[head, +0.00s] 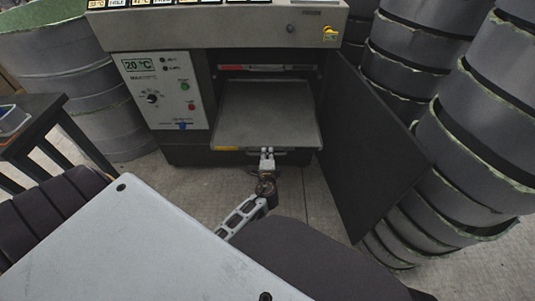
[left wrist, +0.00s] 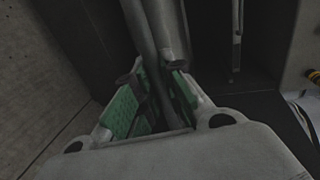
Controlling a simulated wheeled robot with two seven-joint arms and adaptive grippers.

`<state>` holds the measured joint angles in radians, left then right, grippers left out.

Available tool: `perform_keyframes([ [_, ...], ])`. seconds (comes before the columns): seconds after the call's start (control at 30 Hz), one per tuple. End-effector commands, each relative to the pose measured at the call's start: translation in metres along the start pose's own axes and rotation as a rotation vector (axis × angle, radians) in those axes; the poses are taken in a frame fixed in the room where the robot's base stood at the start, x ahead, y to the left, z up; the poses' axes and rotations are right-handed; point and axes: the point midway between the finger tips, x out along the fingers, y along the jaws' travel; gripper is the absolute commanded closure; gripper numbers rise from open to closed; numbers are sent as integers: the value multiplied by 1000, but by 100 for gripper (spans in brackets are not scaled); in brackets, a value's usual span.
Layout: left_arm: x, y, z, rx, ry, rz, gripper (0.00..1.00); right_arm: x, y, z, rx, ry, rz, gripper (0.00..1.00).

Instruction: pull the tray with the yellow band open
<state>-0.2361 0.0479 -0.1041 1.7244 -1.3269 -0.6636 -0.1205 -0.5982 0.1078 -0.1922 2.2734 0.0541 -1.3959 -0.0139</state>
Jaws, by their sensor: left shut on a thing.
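The tray with the yellow band (head: 265,112) is a flat grey tray that sticks out of the open oven (head: 200,90). Its yellow band (head: 228,148) shows at the left of its front edge. A bar handle (head: 283,154) runs along the front. My left gripper (head: 267,154) is at the middle of that handle, shut on it. In the left wrist view, the green-padded fingers (left wrist: 152,105) are on either side of a grey bar (left wrist: 170,70). My right gripper is in neither view.
A tray with a red band (head: 265,68) sits higher inside the oven. The dark oven door (head: 370,140) stands open at the right. Stacked grey moulds (head: 475,130) rise beyond it. A dark table (head: 35,125) stands at the left. Some bare floor shows before the oven.

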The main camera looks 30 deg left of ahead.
Motion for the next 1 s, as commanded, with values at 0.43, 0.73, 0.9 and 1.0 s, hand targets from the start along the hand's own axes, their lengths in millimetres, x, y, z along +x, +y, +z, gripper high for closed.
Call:
perform_keyframes([
  [0.43,0,0,0,0,0,0,66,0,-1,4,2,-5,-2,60],
  [0.73,-4,1,0,0,0,1,66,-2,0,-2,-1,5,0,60],
  [0.9,-16,1,0,1,1,1,66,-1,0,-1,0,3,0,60],
  [1.0,-25,1,0,1,0,1,66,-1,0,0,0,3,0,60],
])
